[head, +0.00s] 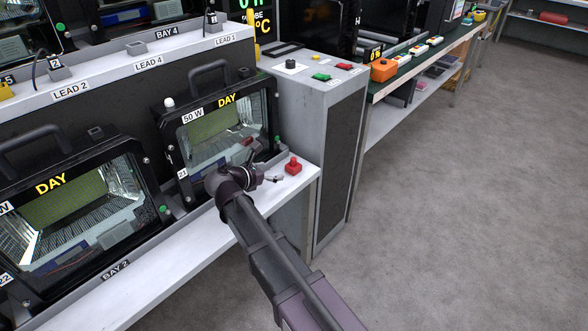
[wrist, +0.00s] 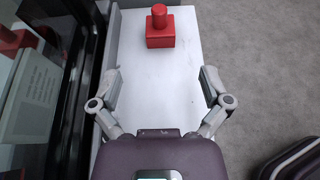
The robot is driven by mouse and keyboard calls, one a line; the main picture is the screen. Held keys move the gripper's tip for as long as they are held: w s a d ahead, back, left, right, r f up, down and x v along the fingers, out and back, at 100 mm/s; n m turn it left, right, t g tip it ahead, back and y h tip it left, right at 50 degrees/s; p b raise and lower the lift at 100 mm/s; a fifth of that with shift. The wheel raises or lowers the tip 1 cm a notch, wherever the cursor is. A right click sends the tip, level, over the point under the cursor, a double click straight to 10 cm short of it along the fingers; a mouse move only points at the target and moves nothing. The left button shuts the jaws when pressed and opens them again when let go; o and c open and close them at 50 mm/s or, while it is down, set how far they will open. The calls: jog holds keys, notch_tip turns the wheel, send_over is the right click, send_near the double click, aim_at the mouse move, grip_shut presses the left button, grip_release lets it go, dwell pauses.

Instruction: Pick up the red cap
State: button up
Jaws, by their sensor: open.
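The red cap (head: 293,166) stands upright near the right end of the white shelf, a square block with a round knob on top. Part of the gripper is hidden behind my arm in that view.
A floodlight housing (head: 222,130) with a glass front stands close left of the cap. A grey cabinet (head: 315,120) with red and green buttons rises beyond the shelf end. The white shelf (wrist: 135,75) is bare around the cap. Grey floor (head: 450,200) is open to the right.

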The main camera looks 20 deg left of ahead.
aim_at(291, 166)
jog(key=shift+b+x, duration=0.65)
jog(key=shift+x, duration=1.75)
jog(key=shift+d, duration=0.1)
jog(key=shift+b+x, duration=0.95)
jog(key=shift+x, duration=1.6)
jog(key=c, duration=1.1)
